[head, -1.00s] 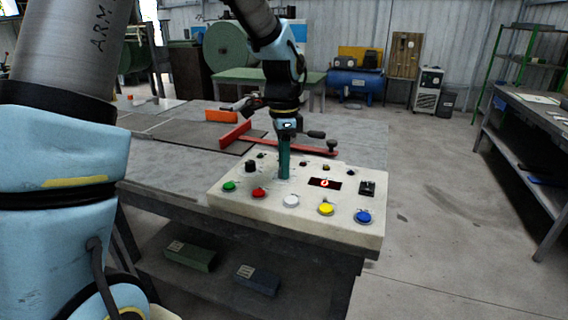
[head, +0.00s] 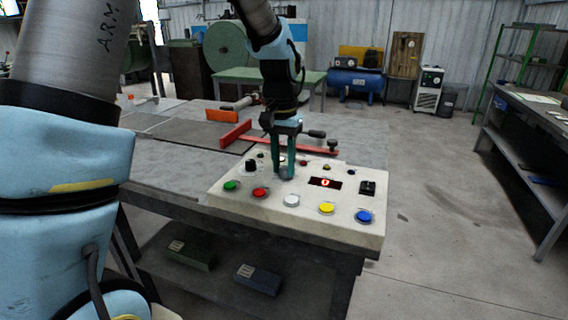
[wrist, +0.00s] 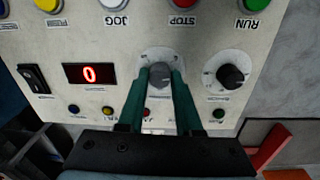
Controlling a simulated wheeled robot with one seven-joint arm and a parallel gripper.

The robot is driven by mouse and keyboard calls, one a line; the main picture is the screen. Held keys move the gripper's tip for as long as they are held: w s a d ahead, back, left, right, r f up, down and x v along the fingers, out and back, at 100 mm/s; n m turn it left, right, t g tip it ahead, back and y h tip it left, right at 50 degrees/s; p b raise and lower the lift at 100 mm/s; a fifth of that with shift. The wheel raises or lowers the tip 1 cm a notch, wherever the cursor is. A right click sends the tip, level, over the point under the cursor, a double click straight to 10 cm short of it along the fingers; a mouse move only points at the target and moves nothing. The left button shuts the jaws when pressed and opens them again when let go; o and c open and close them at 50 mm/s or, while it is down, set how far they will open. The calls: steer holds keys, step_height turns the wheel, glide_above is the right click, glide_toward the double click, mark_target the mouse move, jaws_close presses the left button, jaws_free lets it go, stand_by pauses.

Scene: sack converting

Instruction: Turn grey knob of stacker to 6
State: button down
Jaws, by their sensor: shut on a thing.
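The grey knob (wrist: 159,75) sits on the control panel (head: 250,203) between a red number display and a black knob. My gripper (wrist: 159,80) points down at the panel with its two green fingers shut on the grey knob, one on each side. In the head view my gripper (head: 286,172) stands over the middle of the panel, and its fingers partly hide the knob. The display (wrist: 89,74) reads 0; it also shows in the head view (head: 325,183). The knob's pointer and scale are too small to read.
A black knob (wrist: 231,76) and a black rocker switch (wrist: 33,78) flank the knob and display. Green, red, white, yellow and blue buttons line the panel's front edge, the white JOG button (head: 291,200) among them. A red bar (head: 306,146) lies behind the panel.

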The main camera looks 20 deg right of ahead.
mark_target(282, 168)
steer(key=n, duration=0.4)
steer(key=shift+n+p, duration=0.4)
steer(key=shift+n, duration=1.4)
steer(key=c, duration=0.6)
jaws_free()
steer(key=r, duration=0.3)
steer(key=r+b, duration=0.1)
steer(key=r, duration=0.3)
steer(key=r+b, duration=0.1)
steer(key=r, duration=0.2)
steer(key=shift+a+r, duration=0.25)
steer(key=shift+r, duration=0.15)
